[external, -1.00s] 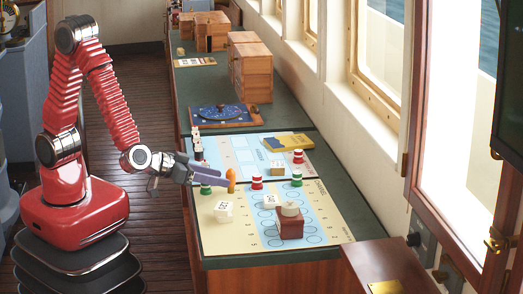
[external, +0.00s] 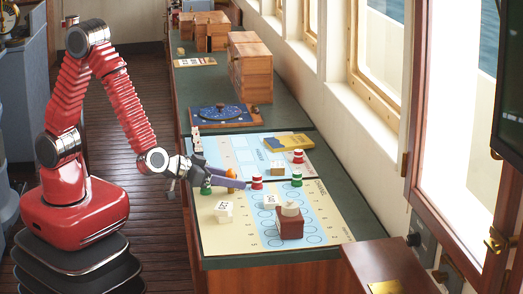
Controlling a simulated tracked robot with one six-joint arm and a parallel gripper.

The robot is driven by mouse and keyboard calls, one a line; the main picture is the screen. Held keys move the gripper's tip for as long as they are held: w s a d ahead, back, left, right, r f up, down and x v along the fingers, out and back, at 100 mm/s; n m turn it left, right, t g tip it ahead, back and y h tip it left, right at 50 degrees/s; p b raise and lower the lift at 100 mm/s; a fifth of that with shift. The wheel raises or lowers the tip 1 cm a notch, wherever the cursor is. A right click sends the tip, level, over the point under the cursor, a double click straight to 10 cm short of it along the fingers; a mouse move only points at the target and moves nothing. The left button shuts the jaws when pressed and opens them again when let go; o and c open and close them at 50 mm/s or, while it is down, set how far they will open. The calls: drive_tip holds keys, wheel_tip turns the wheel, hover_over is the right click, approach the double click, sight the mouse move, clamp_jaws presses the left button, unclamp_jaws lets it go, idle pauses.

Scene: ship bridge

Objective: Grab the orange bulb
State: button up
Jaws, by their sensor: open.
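The orange bulb (external: 231,173) stands on the chart sheet on the bench. Its top shows behind the purple-grey finger of my gripper (external: 229,179), which hides its lower part. My gripper is open and low over the left edge of the chart, with a finger passing in front of the bulb. I cannot tell whether it touches the bulb. A green and white piece (external: 206,187) stands close beside the fingers, partly covered.
Red and white pieces (external: 257,183) and another green one (external: 297,180) stand to the right. White blocks (external: 224,211), a brown block with a pale top (external: 290,224) and a yellow book (external: 289,141) lie around. A blue disc board (external: 222,115) sits farther back.

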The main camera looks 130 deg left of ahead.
drive_tip(key=shift+c, duration=0.5)
drive_tip(key=c, duration=1)
drive_tip(key=shift+r, duration=5)
